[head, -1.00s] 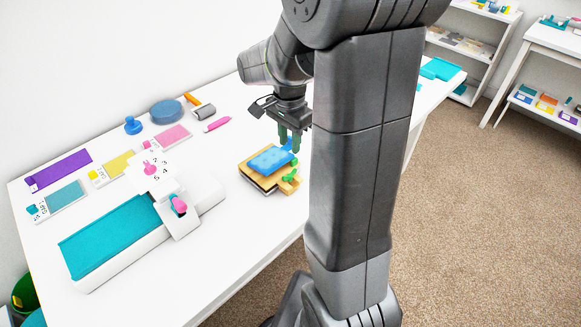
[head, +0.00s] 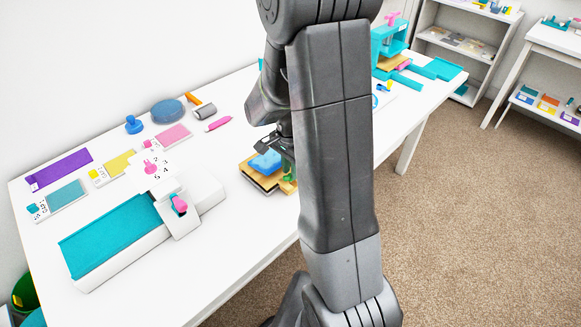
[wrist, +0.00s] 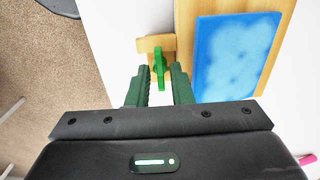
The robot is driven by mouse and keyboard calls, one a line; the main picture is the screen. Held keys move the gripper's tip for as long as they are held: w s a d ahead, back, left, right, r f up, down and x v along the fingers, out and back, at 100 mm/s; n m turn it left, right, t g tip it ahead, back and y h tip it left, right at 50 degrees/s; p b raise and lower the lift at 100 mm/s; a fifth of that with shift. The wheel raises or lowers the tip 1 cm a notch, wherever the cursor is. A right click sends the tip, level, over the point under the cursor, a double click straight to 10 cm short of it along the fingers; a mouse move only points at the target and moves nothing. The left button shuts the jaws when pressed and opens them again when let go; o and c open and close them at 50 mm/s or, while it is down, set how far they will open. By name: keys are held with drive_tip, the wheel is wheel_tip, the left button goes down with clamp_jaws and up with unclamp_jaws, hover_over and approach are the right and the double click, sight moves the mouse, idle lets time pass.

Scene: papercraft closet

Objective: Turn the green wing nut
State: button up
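A green wing nut (wrist: 159,66) sits on a small wooden tab at the edge of a wooden press (wrist: 271,58) with a blue speckled top (wrist: 235,55). In the wrist view my gripper (wrist: 162,75) is open, with one dark green finger on each side of the wing nut. Gaps show between the fingers and the nut; I cannot tell whether the tips are level with it. In the head view the press (head: 258,183) stands on the white table, and my arm hides its right part and most of my gripper.
Left of the press stands a white unit with a teal bed (head: 112,236) and a pink knob (head: 179,205). A pink pen (head: 219,124) and a roller (head: 205,113) lie behind. A teal stand (head: 389,42) is on the table beyond my arm.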

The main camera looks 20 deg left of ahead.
clamp_jaws()
